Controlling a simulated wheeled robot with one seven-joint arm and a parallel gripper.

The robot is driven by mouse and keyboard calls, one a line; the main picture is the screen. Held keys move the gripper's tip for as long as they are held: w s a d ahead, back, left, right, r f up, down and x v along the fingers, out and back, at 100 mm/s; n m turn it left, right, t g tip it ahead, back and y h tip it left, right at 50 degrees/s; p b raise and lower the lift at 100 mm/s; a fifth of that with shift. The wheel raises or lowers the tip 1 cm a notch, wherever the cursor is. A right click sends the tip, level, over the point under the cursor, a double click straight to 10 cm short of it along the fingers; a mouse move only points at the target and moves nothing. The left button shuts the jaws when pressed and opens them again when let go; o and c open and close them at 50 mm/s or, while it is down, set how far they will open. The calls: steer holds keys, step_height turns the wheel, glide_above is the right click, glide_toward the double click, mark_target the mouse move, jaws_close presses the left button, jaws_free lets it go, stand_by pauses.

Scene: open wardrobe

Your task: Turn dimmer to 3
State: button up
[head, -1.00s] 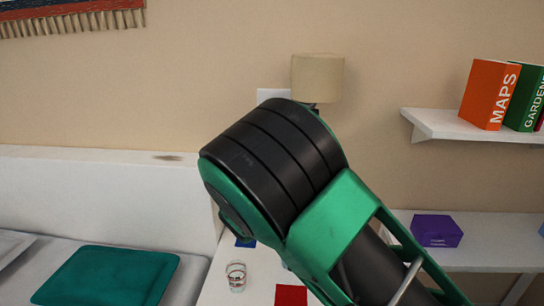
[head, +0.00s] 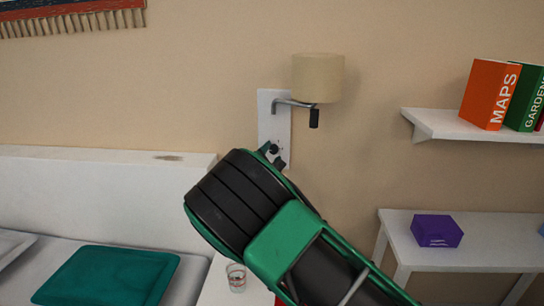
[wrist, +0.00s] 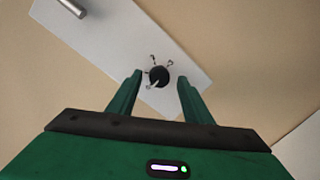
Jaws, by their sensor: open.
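The dimmer is a small round black knob (wrist: 158,76) with a light pointer, on a white wall plate (wrist: 120,45). Small marks surround the knob, too small to read surely. The pointer is toward the lower left in the tilted wrist view. My gripper (wrist: 158,88) is open, with one green finger on each side of the knob's lower part in that view; I cannot tell whether they touch it. In the head view the plate (head: 267,125) is below the lamp (head: 318,78), and my gripper (head: 275,157) is at its lower part, partly hidden by my arm.
A metal lamp arm (wrist: 72,8) juts from the plate. A bed with a teal pillow (head: 108,275) is at left, and a glass (head: 236,277) stands on a white surface below. A shelf with books (head: 470,125) and a table with a purple box (head: 436,231) are at right.

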steer(key=shift+w, duration=0.45)
steer(key=c, duration=1.1)
